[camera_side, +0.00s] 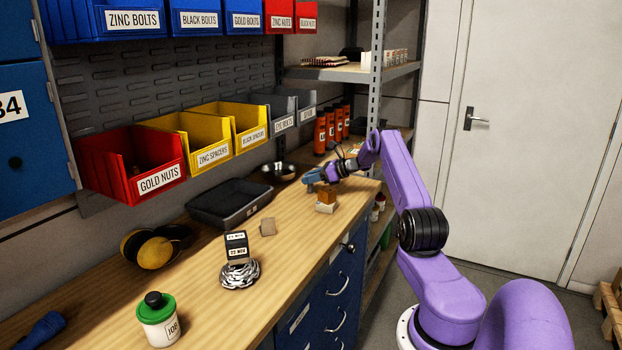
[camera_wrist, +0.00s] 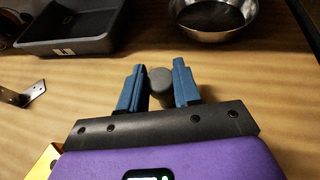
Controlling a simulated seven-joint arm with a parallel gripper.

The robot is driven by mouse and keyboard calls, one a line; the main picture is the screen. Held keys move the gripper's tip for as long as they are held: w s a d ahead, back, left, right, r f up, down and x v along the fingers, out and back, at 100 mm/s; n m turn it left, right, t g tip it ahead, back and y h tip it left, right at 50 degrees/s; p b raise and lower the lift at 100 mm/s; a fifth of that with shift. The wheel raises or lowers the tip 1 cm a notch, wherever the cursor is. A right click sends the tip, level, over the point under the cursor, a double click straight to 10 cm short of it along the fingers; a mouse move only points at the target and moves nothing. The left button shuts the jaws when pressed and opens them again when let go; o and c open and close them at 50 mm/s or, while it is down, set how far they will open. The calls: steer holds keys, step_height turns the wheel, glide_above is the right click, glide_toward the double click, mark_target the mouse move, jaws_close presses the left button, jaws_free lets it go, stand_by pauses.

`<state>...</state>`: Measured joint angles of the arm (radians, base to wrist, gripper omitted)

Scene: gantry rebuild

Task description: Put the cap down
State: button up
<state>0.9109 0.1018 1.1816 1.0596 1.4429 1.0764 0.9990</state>
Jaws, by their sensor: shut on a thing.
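My gripper (camera_wrist: 160,85) has two blue fingers, which are shut on a small dark grey cap (camera_wrist: 160,80) with a rounded top. The cap sits between the fingertips in the wrist view, over the wooden workbench (camera_wrist: 230,75). In the side view my gripper (camera_side: 313,178) is low over the far part of the workbench (camera_side: 205,305). The cap cannot be made out there. I cannot tell whether the cap touches the wood.
A black tray (camera_wrist: 70,45) and a steel bowl (camera_wrist: 213,34) stand beyond my gripper. A metal bracket (camera_wrist: 22,96) lies left. An orange-brown block (camera_side: 327,192) on a white box is close beside my gripper. Bare wood surrounds the fingertips. Yellow bins (camera_side: 205,152) hang above the bench.

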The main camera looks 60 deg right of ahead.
steer(key=shift+f, duration=0.1)
steer(key=o, duration=1.1)
steer(key=shift+c, duration=0.2)
